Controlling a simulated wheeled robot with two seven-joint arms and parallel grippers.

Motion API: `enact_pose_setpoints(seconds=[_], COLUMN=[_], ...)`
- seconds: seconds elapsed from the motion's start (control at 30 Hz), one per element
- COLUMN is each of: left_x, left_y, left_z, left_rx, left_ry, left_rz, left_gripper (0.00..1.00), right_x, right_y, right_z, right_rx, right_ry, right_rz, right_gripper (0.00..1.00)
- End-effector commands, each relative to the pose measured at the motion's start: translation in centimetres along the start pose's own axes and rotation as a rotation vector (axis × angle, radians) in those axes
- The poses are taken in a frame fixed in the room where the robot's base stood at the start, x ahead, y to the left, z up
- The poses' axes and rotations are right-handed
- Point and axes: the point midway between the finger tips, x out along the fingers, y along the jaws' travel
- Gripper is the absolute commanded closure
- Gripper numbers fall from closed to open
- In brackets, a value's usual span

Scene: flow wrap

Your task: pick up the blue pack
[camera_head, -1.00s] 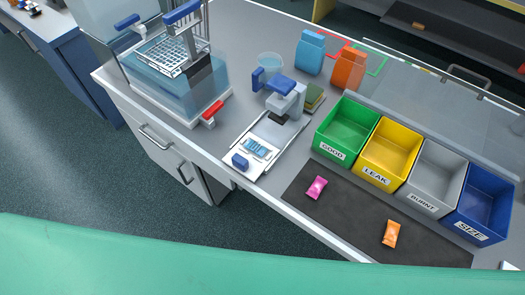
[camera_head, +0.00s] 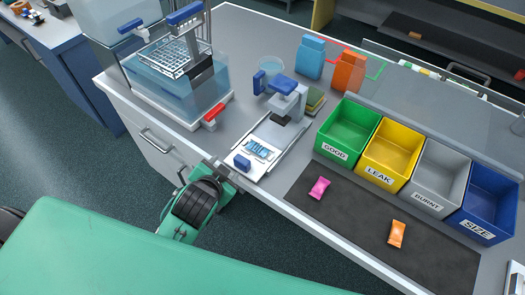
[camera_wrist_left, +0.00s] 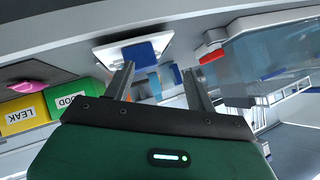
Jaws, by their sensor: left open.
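The blue pack (camera_head: 257,149) is small and light blue. It lies on the white plate (camera_head: 270,162) of the device on the bench, behind a darker blue block (camera_head: 242,161). My left gripper (camera_head: 230,178) is at the bench's front edge, just in front of and below the plate. Its fingers are hard to make out there. In the left wrist view the left gripper (camera_wrist_left: 159,84) is open, its two fingers apart with nothing held. The blue block (camera_wrist_left: 138,52) shows beyond the fingers; I cannot clearly make out the pack there. My right gripper is not in view.
Green, yellow, grey and blue bins (camera_head: 334,151) stand to the right. A pink pack (camera_head: 320,188) and an orange pack (camera_head: 397,234) lie on a dark mat (camera_head: 360,218). A water tank (camera_head: 190,95) stands left. The device's blue-topped head (camera_head: 283,85) rises behind the plate.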

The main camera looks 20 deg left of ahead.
Motion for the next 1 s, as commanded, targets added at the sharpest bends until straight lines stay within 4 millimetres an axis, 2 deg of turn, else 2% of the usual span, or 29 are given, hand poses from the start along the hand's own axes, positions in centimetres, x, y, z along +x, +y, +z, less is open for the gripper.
enact_pose_setpoints(seconds=[0.03,0.17,0.27,0.3,0.47,0.5,0.6,0.7,0.8,0.9,1.0], left_x=[0.4,0.8,0.6,0.4,-2.2,-3.1,-5.6,-7.9,-9.7,-10.7,-10.6], left_y=[-0.6,-1.9,-2.7,-2.9,-2.5,-2.0,-0.1,2.6,5.7,8.8,11.6], left_z=[-1.8,-6.6,-11.1,-13.2,-21.8,-23.6,-27.6,-30.2,-31.5,-31.6,-30.5], left_rx=[0.039,0.155,0.272,0.33,0.612,0.69,0.892,1.106,1.335,1.574,1.83], left_ry=[0.06,0.232,0.391,0.464,0.796,0.88,1.085,1.287,1.48,1.665,1.841], left_rz=[-0.032,-0.122,-0.206,-0.245,-0.427,-0.473,-0.585,-0.689,-0.783,-0.856,-0.906], left_gripper=[0.44,0.44,0.44,0.44,0.44,0.44,0.44,0.44,0.44,0.44,0.44], right_x=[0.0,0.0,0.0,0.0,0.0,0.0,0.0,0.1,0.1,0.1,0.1], right_y=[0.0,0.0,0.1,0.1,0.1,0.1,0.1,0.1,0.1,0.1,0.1], right_z=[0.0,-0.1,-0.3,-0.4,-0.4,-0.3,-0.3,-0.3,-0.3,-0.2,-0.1], right_rx=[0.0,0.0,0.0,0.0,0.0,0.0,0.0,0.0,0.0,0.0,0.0], right_ry=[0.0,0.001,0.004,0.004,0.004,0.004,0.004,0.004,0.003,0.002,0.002], right_rz=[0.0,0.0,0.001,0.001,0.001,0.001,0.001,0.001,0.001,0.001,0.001], right_gripper=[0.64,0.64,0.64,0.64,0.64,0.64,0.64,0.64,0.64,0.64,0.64])
